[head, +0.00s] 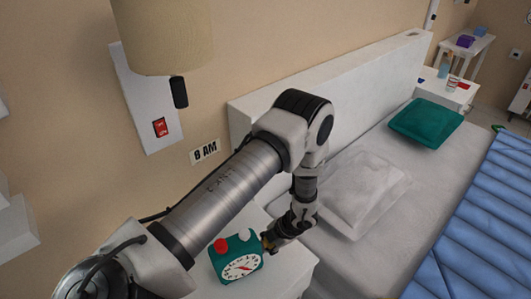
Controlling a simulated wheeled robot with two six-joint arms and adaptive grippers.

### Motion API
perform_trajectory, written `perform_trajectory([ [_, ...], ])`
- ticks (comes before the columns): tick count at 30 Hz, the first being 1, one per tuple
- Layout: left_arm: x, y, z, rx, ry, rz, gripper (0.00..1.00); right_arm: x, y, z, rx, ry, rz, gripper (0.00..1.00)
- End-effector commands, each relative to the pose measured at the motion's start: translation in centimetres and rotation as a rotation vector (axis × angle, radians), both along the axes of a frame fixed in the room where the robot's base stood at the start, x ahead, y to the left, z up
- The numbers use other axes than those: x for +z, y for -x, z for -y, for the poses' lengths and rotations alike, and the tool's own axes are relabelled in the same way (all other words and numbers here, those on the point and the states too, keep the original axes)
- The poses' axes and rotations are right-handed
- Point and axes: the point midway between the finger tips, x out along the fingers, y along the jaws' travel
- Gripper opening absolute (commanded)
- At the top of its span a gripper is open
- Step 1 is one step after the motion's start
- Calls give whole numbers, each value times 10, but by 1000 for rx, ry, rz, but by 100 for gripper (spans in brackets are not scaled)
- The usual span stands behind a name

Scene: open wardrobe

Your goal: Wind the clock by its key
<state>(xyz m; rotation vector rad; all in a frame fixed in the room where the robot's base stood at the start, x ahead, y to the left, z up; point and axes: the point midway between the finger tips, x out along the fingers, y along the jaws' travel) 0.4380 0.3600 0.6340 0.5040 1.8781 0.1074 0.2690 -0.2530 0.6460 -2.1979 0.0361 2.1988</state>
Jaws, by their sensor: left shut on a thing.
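The clock (240,267) is a teal-green box with a white round dial and a red pointer. It stands on a white bedside table, with a red knob and a white knob on its top. My left gripper (268,241) is at the clock's right side, pointing down and to the left. It is shut on a small yellowish piece at that side, which looks like the key and is mostly hidden by the fingers. My right gripper is not in view.
The white bedside table (290,277) has bare room to the right of the clock. A bed with a white pillow (362,190) and a teal cushion (426,122) lies to the right.

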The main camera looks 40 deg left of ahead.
Motion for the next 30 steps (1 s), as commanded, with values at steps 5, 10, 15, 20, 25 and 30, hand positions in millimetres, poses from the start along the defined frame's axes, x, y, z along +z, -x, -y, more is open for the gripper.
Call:
perform_trajectory([
  [5, 0, 0, 0, 0, -1, 0, 0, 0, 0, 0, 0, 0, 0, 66],
  [10, 0, 0, 0, 0, -1, 0, 48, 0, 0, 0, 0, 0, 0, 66],
  [15, 0, 0, 0, 0, 0, 0, 48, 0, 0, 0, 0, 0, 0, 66],
  [20, 4, -2, 1, 0, -1, 1, 48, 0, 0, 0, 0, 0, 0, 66],
  [25, 29, -10, 13, -1, -1, 4, 48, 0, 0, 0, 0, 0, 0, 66],
  [30, 68, -23, 30, -1, -2, 5, 48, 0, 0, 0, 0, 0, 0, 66],
])
